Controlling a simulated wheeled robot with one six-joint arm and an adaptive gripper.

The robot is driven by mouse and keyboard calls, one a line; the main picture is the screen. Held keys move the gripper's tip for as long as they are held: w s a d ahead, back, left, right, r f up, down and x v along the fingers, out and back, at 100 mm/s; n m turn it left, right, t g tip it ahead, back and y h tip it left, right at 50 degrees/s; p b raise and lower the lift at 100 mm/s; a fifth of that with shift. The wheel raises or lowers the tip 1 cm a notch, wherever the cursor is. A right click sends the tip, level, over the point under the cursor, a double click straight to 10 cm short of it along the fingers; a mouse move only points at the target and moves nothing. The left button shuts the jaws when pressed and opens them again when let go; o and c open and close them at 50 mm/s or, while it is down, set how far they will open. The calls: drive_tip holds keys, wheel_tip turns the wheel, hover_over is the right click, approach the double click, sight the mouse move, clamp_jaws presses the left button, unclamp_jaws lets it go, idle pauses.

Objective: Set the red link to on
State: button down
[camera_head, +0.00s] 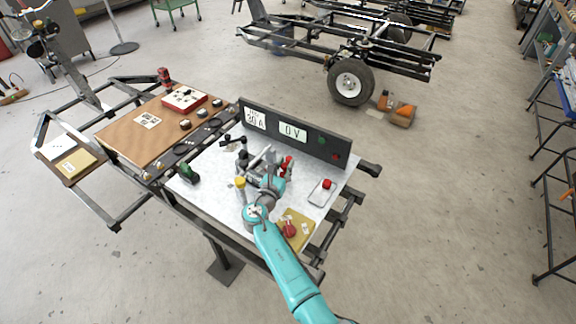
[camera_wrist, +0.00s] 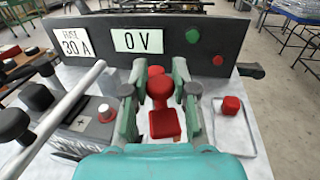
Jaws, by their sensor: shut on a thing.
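The red link (camera_wrist: 160,88) stands in the middle of the wrist view, with a rounded red grip above a red block. My gripper (camera_wrist: 158,80) has one finger on each side of the grip and is shut on it. In the head view my gripper (camera_head: 279,172) is over the bench top, in front of the dark panel, and the red link (camera_head: 287,162) shows partly past it. The link's lower contacts are hidden, so I cannot tell how it is seated.
The dark panel (camera_wrist: 93,64) carries a "FUSE 30 A" label, a "0 V" display (camera_wrist: 137,40), and green and red round parts. A red block (camera_wrist: 231,105) sits in a shallow tray at right. Black knobs and a grey bar (camera_wrist: 62,115) stand close at left.

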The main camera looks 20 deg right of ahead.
drive_tip(key=shift+w+a+m+g+h, duration=0.2)
drive_tip(key=shift+a+m+g+h, duration=0.05)
drive_tip(key=shift+m+g+h, duration=0.3)
drive_tip(key=shift+w+a+m+g+h, duration=0.15)
drive_tip(key=shift+a+m+g+h, duration=0.05)
drive_tip(key=shift+m+g+h, duration=0.3)
drive_tip(key=c, duration=0.9)
unclamp_jaws()
drive_tip(key=v, duration=1.2)
drive_tip(key=shift+w+a, duration=0.15)
drive_tip(key=shift+w, duration=0.05)
